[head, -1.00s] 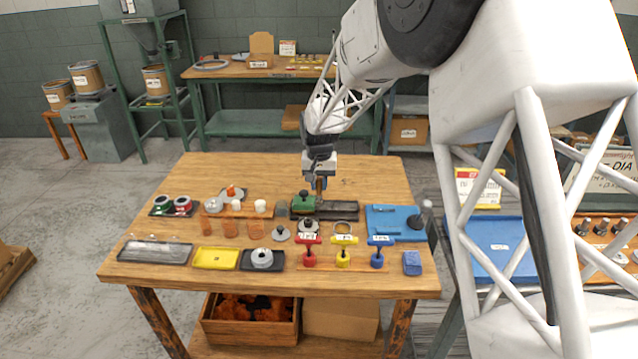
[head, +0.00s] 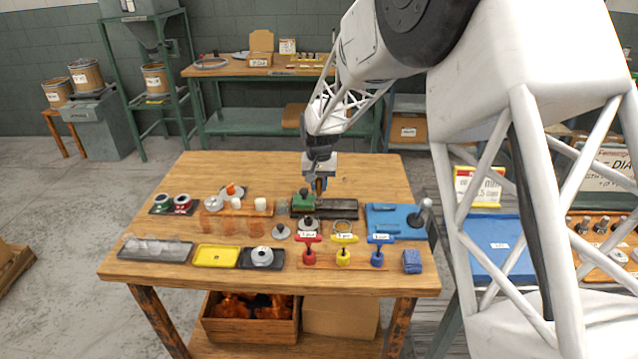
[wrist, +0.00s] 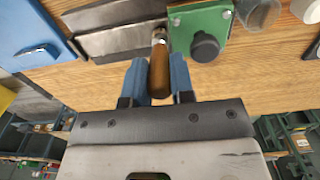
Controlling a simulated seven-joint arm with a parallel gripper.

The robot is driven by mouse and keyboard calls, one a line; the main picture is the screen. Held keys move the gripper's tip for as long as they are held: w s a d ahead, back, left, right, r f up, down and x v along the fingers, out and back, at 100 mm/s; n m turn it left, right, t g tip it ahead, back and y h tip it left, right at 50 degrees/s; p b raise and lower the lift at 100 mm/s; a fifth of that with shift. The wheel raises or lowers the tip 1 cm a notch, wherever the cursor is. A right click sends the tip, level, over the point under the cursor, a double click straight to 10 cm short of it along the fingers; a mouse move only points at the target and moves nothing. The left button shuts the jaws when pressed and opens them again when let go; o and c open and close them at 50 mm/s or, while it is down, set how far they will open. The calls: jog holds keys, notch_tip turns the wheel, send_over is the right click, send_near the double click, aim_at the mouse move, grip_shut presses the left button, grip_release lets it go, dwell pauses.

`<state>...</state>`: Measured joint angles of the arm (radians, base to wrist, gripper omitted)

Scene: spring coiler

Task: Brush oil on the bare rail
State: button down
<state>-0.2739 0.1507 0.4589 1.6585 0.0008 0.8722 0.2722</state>
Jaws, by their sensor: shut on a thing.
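The dark rail (head: 340,209) lies across the middle of the table, with a green carriage (head: 303,201) at its left end. In the wrist view the rail (wrist: 108,38) shows as dark grey metal with a groove along it, beside the green carriage (wrist: 200,35) and its dark knob. My gripper (head: 319,186) is over the rail, just right of the carriage. Its blue fingers (wrist: 157,82) are shut on the brown wooden handle of a brush (wrist: 159,62). The brush tip is at the rail close to the carriage; its bristles are hidden, so contact cannot be told.
A blue plate (head: 394,217) lies right of the rail. Red, yellow and blue labelled handles (head: 343,256) stand in front. The table's back is clear.

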jog(key=shift+d, duration=0.2)
jog(key=shift+d+f, duration=0.1)
jog(key=shift+d, duration=0.55)
jog(key=shift+d, duration=0.1)
jog(key=shift+d, duration=0.1)
jog(key=shift+d, duration=0.75)
jog(key=shift+d, duration=0.15)
jog(key=shift+d, duration=0.8)
jog(key=shift+d, duration=0.15)
